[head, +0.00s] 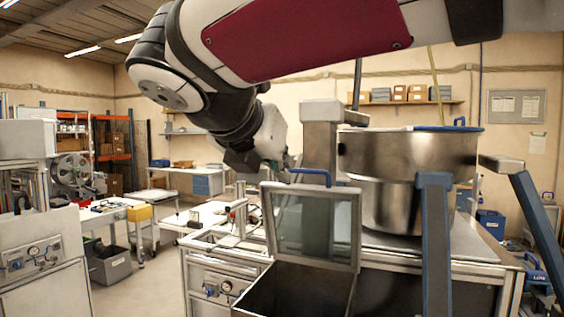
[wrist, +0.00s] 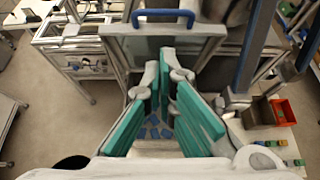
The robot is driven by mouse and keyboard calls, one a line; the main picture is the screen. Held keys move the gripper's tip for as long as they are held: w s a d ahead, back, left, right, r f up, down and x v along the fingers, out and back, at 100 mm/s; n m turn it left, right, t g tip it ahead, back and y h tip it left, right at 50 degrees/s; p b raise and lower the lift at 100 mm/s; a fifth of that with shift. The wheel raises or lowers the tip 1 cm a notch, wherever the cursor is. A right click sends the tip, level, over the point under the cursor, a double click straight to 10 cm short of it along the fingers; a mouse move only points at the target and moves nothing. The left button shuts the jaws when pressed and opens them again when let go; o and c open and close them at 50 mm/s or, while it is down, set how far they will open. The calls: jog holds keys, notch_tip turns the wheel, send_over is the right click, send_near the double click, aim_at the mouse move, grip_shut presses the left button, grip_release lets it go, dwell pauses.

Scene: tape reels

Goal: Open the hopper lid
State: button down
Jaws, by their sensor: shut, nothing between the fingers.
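The hopper lid (head: 345,230) is a framed, see-through panel with a blue handle (head: 311,178) on its top edge. In the head view it stands raised, roughly upright, above the open metal hopper (head: 300,290). In the wrist view the lid's frame (wrist: 118,30) and blue handle (wrist: 163,14) are at the top. My gripper (wrist: 166,100), with green finger pads, is shut and empty, below the handle in that picture. In the head view my arm comes down behind the lid and the fingers are hidden. I cannot tell whether they touch the lid.
A large steel bowl (head: 410,160) and a grey column (head: 320,140) stand close behind and right of the lid. A blue-faced post (head: 435,240) stands at the right. Small blue pieces (wrist: 153,132) show between the fingers. A red bin (wrist: 283,110) lies at right.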

jog(key=w+r+x, duration=0.1)
jog(key=x, duration=0.9)
jog(key=shift+d+r+p, duration=0.15)
jog(key=shift+r+p, duration=0.25)
jog(key=shift+p, duration=0.05)
jog(key=w, duration=0.1)
jog(key=w+d+r+p, duration=0.1)
jog(key=w+p, duration=0.1)
jog(key=shift+w+d+r, duration=0.3)
jog(key=shift+w, duration=0.1)
